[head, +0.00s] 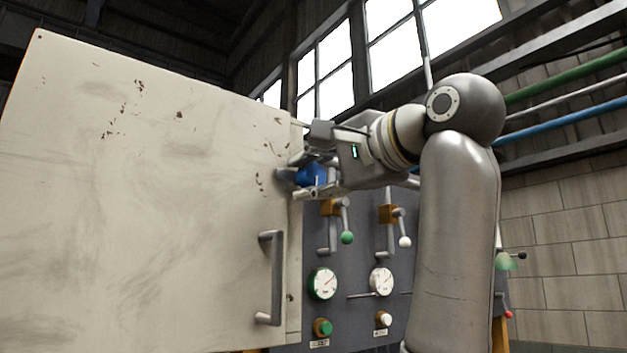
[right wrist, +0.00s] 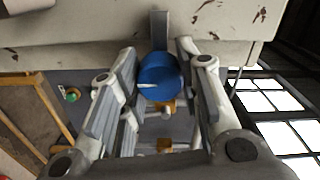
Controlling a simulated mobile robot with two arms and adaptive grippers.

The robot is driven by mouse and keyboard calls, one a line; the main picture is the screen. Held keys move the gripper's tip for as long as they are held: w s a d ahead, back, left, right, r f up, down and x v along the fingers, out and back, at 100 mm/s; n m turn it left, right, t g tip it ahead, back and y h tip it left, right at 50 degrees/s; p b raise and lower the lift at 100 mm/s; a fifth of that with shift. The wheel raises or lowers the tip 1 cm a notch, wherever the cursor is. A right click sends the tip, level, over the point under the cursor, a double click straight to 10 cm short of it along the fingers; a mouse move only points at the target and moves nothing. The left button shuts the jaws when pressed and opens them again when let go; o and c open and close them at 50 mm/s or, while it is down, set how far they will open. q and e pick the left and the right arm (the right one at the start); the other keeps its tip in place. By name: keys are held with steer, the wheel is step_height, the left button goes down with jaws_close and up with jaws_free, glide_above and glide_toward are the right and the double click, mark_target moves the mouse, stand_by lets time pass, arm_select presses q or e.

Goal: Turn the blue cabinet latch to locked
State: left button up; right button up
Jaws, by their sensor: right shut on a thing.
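The blue cabinet latch (head: 312,175) is a round blue knob at the right edge of the large off-white cabinet door (head: 150,200), above the door's handle. In the right wrist view the blue latch (right wrist: 160,78) sits between my fingers, with a short white mark on its face. A grey bar shows behind it against the door edge. My right gripper (head: 300,176) reaches in from the right and is shut on the latch; its fingers partly hide it in the head view. My left gripper is not in view.
A grey vertical handle (head: 272,278) stands out from the door below the latch. Right of the door is a dark panel with levers, gauges (head: 322,283) and buttons. Pipes (head: 570,120) run along the brick wall at the right.

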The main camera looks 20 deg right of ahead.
stand_by(0.4)
steer(key=o, duration=1.1)
steer(key=shift+s+d, duration=0.1)
steer(key=shift+d, duration=0.05)
steer(key=shift+c, duration=0.2)
steer(key=v, duration=1.2)
